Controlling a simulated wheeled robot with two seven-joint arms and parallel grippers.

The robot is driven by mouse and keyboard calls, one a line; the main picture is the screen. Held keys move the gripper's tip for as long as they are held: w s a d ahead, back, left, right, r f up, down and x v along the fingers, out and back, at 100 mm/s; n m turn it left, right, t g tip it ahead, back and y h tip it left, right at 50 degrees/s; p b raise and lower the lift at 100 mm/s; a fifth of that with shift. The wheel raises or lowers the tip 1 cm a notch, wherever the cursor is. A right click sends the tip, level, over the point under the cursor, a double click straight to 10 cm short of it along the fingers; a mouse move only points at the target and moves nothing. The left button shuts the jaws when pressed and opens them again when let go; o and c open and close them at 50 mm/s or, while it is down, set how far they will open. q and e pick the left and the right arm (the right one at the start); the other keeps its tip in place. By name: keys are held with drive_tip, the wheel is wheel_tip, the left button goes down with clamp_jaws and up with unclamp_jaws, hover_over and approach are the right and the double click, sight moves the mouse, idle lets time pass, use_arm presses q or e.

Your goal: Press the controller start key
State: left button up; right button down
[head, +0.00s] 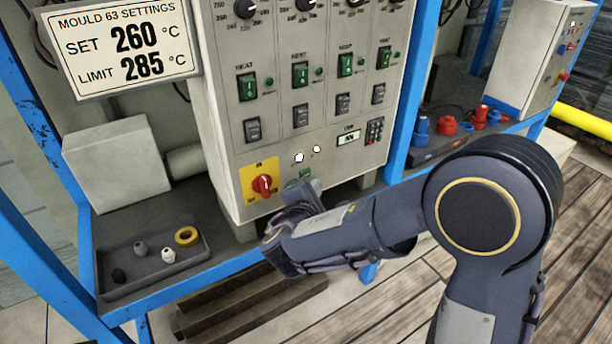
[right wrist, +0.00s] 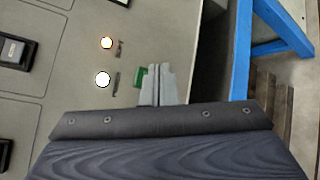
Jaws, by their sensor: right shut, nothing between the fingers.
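The controller (head: 225,120) is a tall grey cabinet with dials, green switches and a lower row of controls. A small green key (head: 305,172) sits low on its front, under two lit white lamps (head: 299,157). The green key also shows in the right wrist view (right wrist: 140,77), partly hidden by my fingers. My right gripper (head: 306,190) is shut and empty, its fingertips in front of the panel right at the green key. In the right wrist view the fingertips (right wrist: 160,70) overlap the key's edge; I cannot tell whether they touch it. My left gripper is not in view.
A red rotary switch on a yellow plate (head: 262,184) is left of the key. A grey tray (head: 155,262) with small parts lies on the blue-framed shelf. A sign (head: 120,48) reads SET 260 °C, LIMIT 285 °C. Red and blue fittings (head: 447,125) stand at right.

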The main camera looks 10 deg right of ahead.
drive_tip(key=s, duration=0.2)
drive_tip(key=s+d, duration=0.1)
drive_tip(key=shift+s+d+b, duration=0.15)
drive_tip(key=shift+s+b, duration=0.2)
drive_tip(key=shift+b, duration=0.05)
idle(0.5)
drive_tip(key=s+d+f+m+g, duration=0.3)
drive_tip(key=s+d+m+g, duration=0.15)
drive_tip(key=s+d, duration=0.25)
drive_tip(key=s+d+f+m+g, duration=0.2)
drive_tip(key=s+d+m+g, duration=0.2)
drive_tip(key=s+d+m, duration=0.25)
drive_tip(key=s+f+m+g+y, duration=0.2)
drive_tip(key=s+m+y, duration=0.2)
drive_tip(key=s, duration=0.3)
drive_tip(key=s+a+r+m+t+y, duration=0.2)
drive_tip(key=s+a+m+y, duration=0.3)
drive_tip(key=a+m, duration=0.15)
wheel_tip(320, 180, up, 25)
drive_tip(key=y+p, duration=0.1)
drive_tip(key=p, duration=2.3)
drive_tip(key=shift+a, duration=0.4)
